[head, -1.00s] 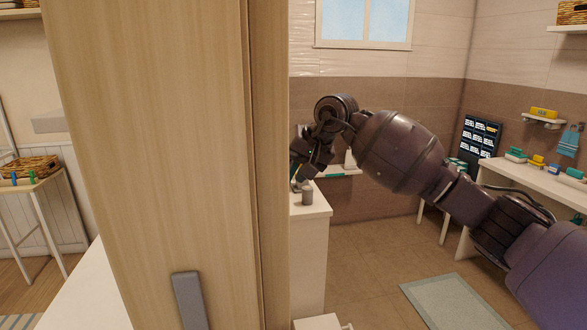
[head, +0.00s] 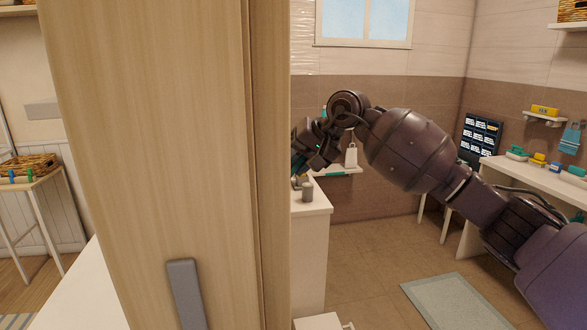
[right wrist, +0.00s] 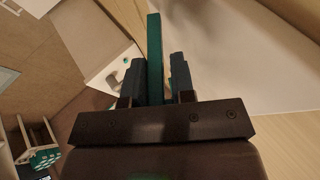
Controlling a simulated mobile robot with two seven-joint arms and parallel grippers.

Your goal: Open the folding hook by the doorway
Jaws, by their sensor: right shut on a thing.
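My right gripper (head: 298,160) reaches in from the right to the edge of the wooden panel, which hides part of its fingers in the head view. In the right wrist view, my right gripper (right wrist: 155,82) has its two dark fingers on either side of a long teal bar (right wrist: 155,40). It is shut on this bar, which appears to be the folding hook's arm. The bar points away from the palm beside a pale wall surface. The hook's mount is not clearly visible. My left gripper is not in view.
The tall wooden panel (head: 150,140), with a grey plate (head: 185,290), fills the left-centre. A white bottle (head: 351,155) stands behind my arm. Open tiled floor with a mat (head: 460,300) lies right.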

